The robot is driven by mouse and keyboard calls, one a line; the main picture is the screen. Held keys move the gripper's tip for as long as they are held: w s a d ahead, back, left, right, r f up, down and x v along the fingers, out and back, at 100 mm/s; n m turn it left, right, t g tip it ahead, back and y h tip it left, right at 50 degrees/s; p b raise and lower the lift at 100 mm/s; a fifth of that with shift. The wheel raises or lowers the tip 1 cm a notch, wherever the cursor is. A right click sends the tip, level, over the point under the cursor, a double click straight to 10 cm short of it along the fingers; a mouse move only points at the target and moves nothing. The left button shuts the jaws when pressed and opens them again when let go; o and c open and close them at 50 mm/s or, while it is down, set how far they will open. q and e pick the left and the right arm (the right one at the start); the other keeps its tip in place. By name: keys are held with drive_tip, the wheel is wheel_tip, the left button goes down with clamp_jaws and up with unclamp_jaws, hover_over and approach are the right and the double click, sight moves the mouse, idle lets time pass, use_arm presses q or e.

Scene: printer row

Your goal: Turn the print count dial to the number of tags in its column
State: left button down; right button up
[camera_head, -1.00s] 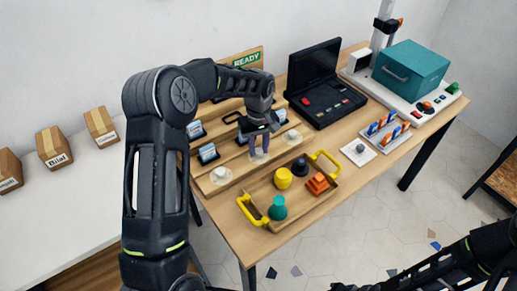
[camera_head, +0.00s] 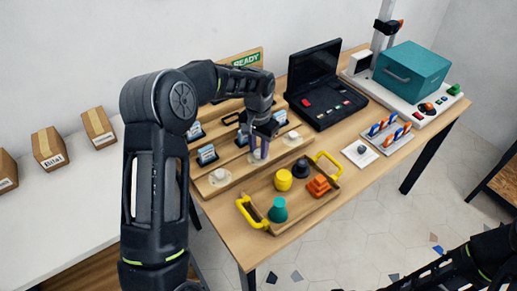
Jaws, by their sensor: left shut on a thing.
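A wooden stepped rack on the table holds blue-and-white tags in slots: one tag (camera_head: 207,154) at the front left, another (camera_head: 241,137) in the middle, another (camera_head: 280,116) at the right. Along its front step sit three white dials: a left dial (camera_head: 219,176), a middle dial (camera_head: 257,154) and a right dial (camera_head: 292,137). My left gripper (camera_head: 259,149) points down and is shut on the middle dial, partly covering it. The dial's marks are too small to read. My left arm hides part of the rack. My right arm shows at the bottom right, its gripper out of view.
A wooden tray (camera_head: 304,204) with yellow handles stands in front, holding green, yellow, black and orange pieces. A black laptop-like case (camera_head: 322,100) is behind right. A small white plate with a grey knob (camera_head: 361,150) and a teal box machine (camera_head: 412,68) stand farther right.

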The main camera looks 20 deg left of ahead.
sight(259, 152)
use_arm(q)
drive_tip(key=m, duration=0.6)
drive_tip(key=shift+m, duration=0.3)
drive_tip(key=m, duration=0.6)
drive_tip(key=shift+m, duration=0.3)
drive_tip(key=c, duration=1.1)
unclamp_jaws()
drive_tip(key=shift+r, duration=0.1)
wheel_tip(259, 152, up, 8)
drive_tip(key=shift+f, duration=0.15)
